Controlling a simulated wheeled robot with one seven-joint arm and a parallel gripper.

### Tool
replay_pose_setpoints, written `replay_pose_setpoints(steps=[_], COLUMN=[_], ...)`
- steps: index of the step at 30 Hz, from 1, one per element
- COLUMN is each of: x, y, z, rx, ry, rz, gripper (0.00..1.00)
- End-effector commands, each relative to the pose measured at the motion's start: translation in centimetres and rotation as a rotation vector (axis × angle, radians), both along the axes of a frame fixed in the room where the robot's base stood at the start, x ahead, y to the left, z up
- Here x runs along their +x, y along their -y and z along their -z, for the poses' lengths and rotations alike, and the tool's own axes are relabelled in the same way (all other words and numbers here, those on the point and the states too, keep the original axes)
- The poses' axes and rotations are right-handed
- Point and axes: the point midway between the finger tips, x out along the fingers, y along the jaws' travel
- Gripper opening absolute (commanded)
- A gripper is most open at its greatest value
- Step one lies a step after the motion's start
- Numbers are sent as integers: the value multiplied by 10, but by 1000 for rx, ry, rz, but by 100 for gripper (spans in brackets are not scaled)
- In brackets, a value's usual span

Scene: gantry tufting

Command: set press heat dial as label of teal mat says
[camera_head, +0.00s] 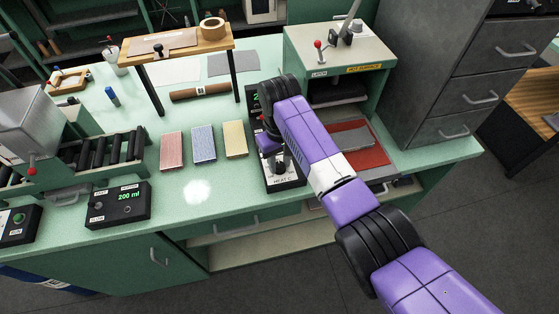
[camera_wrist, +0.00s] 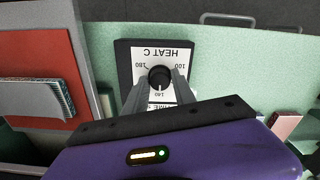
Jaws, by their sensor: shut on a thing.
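The press heat dial (camera_wrist: 160,77) is a black round knob on a white plate marked HEAT C, with 100, 140 and 180 around it, upside down in the wrist view. My gripper (camera_wrist: 161,83) has one finger on each side of the knob and is shut on it. I cannot tell which number the knob points to. In the head view my gripper (camera_head: 277,163) comes down over the black heat panel (camera_head: 292,183) and hides the dial. I cannot pick out a teal mat or its label in either view.
The green press (camera_head: 340,50) stands behind, with a red pad (camera_head: 375,158) and a grey slab (camera_head: 350,137) before it. Pink (camera_head: 172,151), blue (camera_head: 204,144) and yellow (camera_head: 235,139) blocks lie left of my gripper. A 200 ml box (camera_head: 118,205) sits farther left.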

Motion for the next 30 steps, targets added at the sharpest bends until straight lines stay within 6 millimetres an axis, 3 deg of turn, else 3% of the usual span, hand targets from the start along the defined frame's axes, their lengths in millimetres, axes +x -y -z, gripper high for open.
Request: replay_pose_setpoints(steps=[8, 9, 12, 23, 30], x=[0, 0, 0, 1, 2], y=[0, 0, 0, 0, -1], z=[-1, -1, -1, -4, -38], rx=[0, 0, 0, 1, 3], ry=[1, 1, 1, 3, 5], rz=[-1, -1, -1, -1, -1], gripper=[0, 37, 53, 53, 53])
